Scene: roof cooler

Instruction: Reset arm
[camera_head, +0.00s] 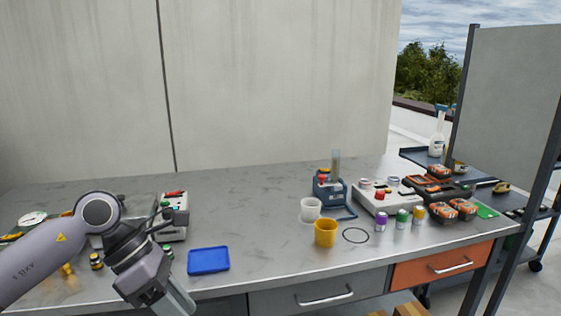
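My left arm comes in from the left, and its gripper (182,300) hangs at the front edge of the grey worktop (270,262). The gripper points down and to the right, and its fingertips run towards the bottom edge of the picture. I cannot tell whether its fingers are apart or closed. I see nothing held in it. The arm hides part of the left end of the worktop. My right arm and gripper are not in view.
A blue tray (208,260) lies right of my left gripper. A grey device (175,217) stands behind the arm. A yellow cup (325,233), white cup (310,209) and several small bottles stand right of centre. The worktop's back middle is clear.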

